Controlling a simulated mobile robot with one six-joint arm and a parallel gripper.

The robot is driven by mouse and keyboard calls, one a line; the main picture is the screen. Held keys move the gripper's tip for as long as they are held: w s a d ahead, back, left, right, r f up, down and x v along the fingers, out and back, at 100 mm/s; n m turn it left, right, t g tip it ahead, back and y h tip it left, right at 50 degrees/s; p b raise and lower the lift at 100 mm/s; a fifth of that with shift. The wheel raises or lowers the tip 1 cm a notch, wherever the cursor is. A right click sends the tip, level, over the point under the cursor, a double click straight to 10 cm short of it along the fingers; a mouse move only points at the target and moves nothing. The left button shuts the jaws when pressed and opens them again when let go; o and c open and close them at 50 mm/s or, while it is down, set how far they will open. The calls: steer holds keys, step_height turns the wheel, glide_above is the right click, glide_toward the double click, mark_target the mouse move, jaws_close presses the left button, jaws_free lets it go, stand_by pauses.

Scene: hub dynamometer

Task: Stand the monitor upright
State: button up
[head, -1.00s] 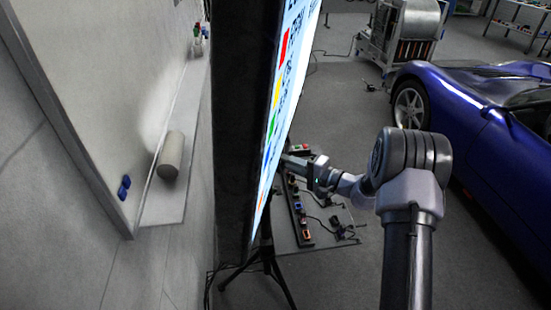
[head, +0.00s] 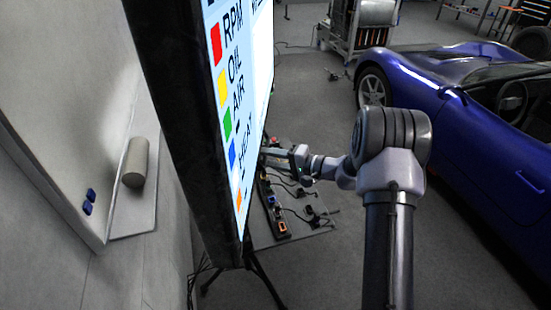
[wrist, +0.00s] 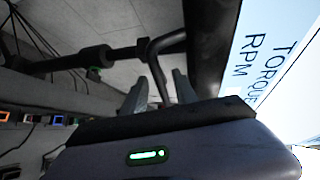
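The monitor (head: 245,100) stands large on the left in the head view, seen nearly edge-on, with a dark frame and a bright screen of coloured blocks and text. It slants in the picture, but its true tilt is hard to judge. A black tripod (head: 262,285) shows below it. My gripper (head: 272,153) is beside the screen's lower right edge. In the wrist view my gripper (wrist: 160,92) has its two fingers apart, with a bent black handle bar (wrist: 156,68) between them. Contact cannot be told. The monitor's screen (wrist: 262,55) shows at the right there.
A whiteboard with a ledge (head: 140,205) and a grey roller (head: 136,162) is on the left. A blue car (head: 450,110) stands on the right. Grey floor (head: 460,250) is clear between.

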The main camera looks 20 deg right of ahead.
steer(key=p+v, duration=0.3)
steer(key=v, duration=1.4)
steer(key=shift+s, duration=0.15)
steer(key=shift+d, duration=0.15)
steer(key=s+a+r+n+g+h, duration=0.1)
steer(key=s+a+r+n+g, duration=0.1)
steer(key=s+a+r+g, duration=0.45)
steer(key=s+a+r+n+g+h, duration=0.15)
steer(key=a+r, duration=0.25)
steer(key=a, duration=0.6)
steer(key=s+a+r+t+h, duration=0.1)
steer(key=s+r+h, duration=0.1)
steer(key=s, duration=0.7)
steer(key=s+a+r+t+h, duration=0.1)
steer(key=s+a+r+h, duration=0.1)
steer(key=s+h, duration=0.3)
steer(key=s+r, duration=0.1)
steer(key=s, duration=0.3)
steer(key=shift+a+r+t, duration=0.15)
steer(key=shift+a+t, duration=0.05)
steer(key=shift+t, duration=0.2)
